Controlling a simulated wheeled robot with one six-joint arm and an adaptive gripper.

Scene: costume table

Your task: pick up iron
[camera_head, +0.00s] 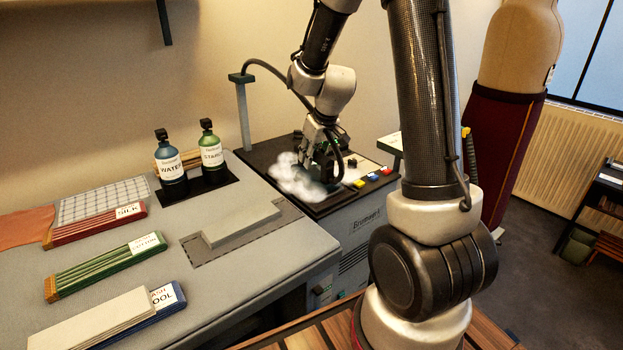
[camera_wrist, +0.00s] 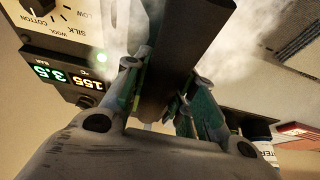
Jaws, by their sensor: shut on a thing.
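My gripper (camera_head: 322,148) is over the dark ironing station at the back and points down. It is shut on the iron (camera_head: 328,173), which is mostly hidden by the gripper and by white steam. In the wrist view the dark handle of the iron (camera_wrist: 183,45) runs between the two fingers of my gripper (camera_wrist: 168,75). I cannot tell whether the iron's sole touches the station.
The steam station (camera_head: 364,222) has coloured buttons in front and a post (camera_head: 243,115) with a hose on the left. Its display (camera_wrist: 75,82) reads 155 and 3.5. The water bottle (camera_head: 171,165) and starch bottle (camera_head: 211,154) stand left. Fabric stacks lie on the grey table.

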